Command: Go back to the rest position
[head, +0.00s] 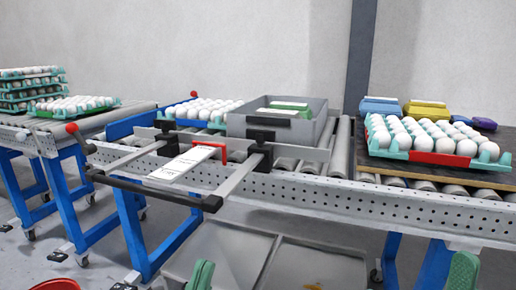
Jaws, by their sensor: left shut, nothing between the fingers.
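My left gripper (201,274) shows at the bottom edge as green ribbed fingers close together. It is shut and empty, in front of and below the conveyor, touching nothing that I can see. My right gripper (463,271) shows at the lower right only as a green fingertip, cut off by the frame edge. Whether it is open or shut does not show. The rest of both arms is out of view.
A roller conveyor (390,205) crosses the view on blue legs, with a metal frame (150,191) jutting toward me. On it are a grey crate (262,126), a teal egg tray (390,152) at right and another egg tray behind. Stacked egg trays (30,97) stand far left.

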